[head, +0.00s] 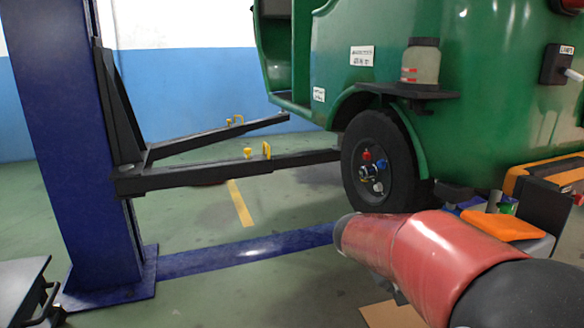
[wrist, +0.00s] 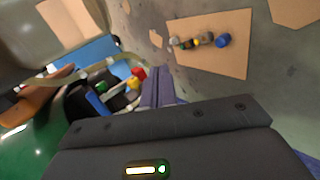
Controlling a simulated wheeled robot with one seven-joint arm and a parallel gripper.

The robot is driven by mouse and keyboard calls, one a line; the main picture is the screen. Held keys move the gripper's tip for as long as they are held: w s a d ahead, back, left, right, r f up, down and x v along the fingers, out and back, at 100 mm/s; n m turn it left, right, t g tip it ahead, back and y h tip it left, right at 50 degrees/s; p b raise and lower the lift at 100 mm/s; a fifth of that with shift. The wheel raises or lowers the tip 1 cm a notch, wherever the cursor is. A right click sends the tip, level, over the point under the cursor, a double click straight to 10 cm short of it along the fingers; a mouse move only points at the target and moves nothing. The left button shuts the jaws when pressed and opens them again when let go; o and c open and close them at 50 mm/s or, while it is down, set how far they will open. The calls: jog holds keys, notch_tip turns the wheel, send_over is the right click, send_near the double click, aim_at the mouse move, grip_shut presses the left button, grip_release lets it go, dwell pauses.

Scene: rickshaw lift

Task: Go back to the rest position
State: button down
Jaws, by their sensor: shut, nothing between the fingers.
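My gripper (wrist: 157,88) shows in the wrist view with its two fingers together and nothing between them. It is apart from the things around it in that picture. In the head view my red arm link reaches in from the lower right, and the gripper itself cannot be made out there. The green rickshaw (head: 480,80) stands behind my arm, its black wheel (head: 400,150) bearing red and blue parts at the hub. A blue lift post (head: 85,130) with black lift arms (head: 230,172) stands at the left.
A cardboard sheet (wrist: 205,62) with several small parts lies on the floor. A bin of coloured items (wrist: 108,92) is left of my fingers. An orange object (head: 497,225) lies at right near my arm. A dark cart (head: 22,285) stands lower left. Floor between is open.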

jog(key=s+a+r+t+y+p, duration=0.1)
jog(key=s+a+y, duration=0.4)
jog(key=s, duration=0.5)
jog(key=s+a+r+m+t+y+p, duration=0.1)
jog(key=s+a+r+t+y+p, duration=0.1)
jog(key=s+a, duration=0.5)
jog(key=s+r+y+p, duration=0.1)
jog(key=s+y+p, duration=0.1)
jog(key=y, duration=0.1)
jog(key=shift+s+r, duration=0.35)
